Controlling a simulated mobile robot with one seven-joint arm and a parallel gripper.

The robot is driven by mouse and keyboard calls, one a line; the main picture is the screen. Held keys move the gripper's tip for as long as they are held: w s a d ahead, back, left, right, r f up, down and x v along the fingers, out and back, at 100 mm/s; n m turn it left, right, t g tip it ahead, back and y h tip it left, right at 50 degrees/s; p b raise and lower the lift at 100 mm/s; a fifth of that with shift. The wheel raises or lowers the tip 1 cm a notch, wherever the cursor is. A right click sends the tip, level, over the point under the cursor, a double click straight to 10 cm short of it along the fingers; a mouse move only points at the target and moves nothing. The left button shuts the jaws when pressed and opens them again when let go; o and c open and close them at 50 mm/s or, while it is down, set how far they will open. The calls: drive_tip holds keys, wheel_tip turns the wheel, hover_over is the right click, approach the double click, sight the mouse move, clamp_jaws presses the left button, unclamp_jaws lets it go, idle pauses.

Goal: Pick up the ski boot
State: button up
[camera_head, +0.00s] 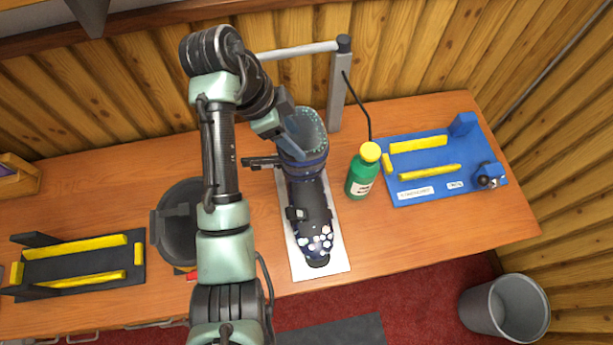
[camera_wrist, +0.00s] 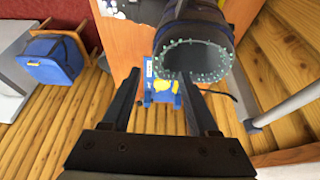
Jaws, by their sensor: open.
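The ski boot (camera_head: 308,205) is dark blue and black, with pale spots on its toe and a teal-speckled liner at its open cuff. It rests on a pale mat (camera_head: 335,262) on the bench, toe towards the front edge. My gripper (camera_head: 297,138) is open at the cuff end, its fingers overlapping the cuff in the head view. In the wrist view the boot (camera_wrist: 196,28) shows its cuff opening beyond the right fingertip of my gripper (camera_wrist: 159,74). Nothing is held between the fingers. I cannot tell whether a finger touches the cuff.
A green bottle (camera_head: 363,172) with a yellow cap stands close right of the boot. A grey post (camera_head: 338,92) with an arm rises behind it. A blue fixture (camera_head: 440,178) lies right, a black one (camera_head: 78,270) left. A bin (camera_head: 503,308) stands on the floor.

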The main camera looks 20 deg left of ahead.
sight(307, 153)
drive_tip(key=shift+x, duration=0.9)
drive_tip(key=shift+d+f+p, duration=0.3)
drive_tip(key=shift+f+p, duration=0.05)
drive_tip(key=shift+p, duration=0.45)
drive_tip(key=shift+s+p+x, duration=0.2)
drive_tip(key=shift+p+x, duration=0.75)
drive_tip(key=shift+x, duration=1.35)
drive_tip(key=shift+a, duration=0.15)
clamp_jaws()
drive_tip(key=shift+f, duration=0.1)
